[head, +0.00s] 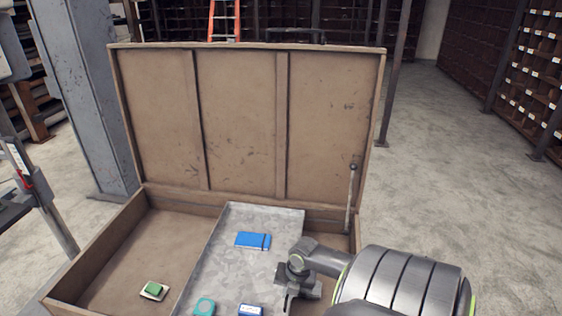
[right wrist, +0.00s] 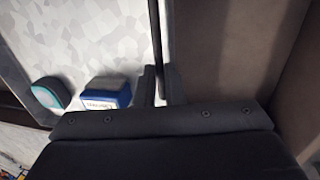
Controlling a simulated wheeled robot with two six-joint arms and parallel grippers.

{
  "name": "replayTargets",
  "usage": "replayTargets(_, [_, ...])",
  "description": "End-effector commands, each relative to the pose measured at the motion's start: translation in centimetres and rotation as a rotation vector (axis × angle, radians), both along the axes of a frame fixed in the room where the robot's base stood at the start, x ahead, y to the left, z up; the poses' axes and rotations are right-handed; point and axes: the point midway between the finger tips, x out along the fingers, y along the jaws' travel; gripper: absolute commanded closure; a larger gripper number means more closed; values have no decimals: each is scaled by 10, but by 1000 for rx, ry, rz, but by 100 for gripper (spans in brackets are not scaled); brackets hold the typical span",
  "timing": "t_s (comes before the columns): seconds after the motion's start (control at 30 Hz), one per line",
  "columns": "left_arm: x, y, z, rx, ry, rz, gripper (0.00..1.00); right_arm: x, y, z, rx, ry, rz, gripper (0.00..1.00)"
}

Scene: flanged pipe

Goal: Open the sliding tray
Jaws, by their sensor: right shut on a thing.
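The sliding tray (head: 225,262) is a shallow grey metal tray inside an open brown chest (head: 68,284). It sits in the middle and right of the chest; bare chest floor shows to its left. My right gripper (head: 290,297) is at the tray's right side. In the right wrist view my right gripper (right wrist: 160,84) is shut on the tray's thin dark right wall (right wrist: 157,35). The tray's mottled floor (right wrist: 100,35) shows left of the fingers. The tray's near end is cut off in the head view. My left gripper is not in view.
The tray holds a blue notebook (head: 252,240), a teal round item (head: 205,306) and a blue-and-white box (head: 250,310). A green-topped item (head: 154,289) lies on the chest floor at left. The lid (head: 240,120) stands upright behind. A grey post (head: 85,90) stands at left.

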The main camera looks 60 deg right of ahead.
Motion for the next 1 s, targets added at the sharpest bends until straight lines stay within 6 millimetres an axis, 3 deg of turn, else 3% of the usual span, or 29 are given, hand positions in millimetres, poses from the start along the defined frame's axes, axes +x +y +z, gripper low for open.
replayTargets(0.37, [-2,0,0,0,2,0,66,-1,-1,0,-4,-2,1,100])
replayTargets(0.4, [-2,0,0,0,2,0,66,-1,-1,0,-4,-2,1,86])
replayTargets(0.53, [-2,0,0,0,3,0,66,-1,-1,0,-3,-1,0,69])
replayTargets(0.83, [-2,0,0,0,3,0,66,-1,-1,1,-2,-1,1,69])
replayTargets(1.0, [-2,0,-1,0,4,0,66,-4,-4,14,-6,-1,3,69])
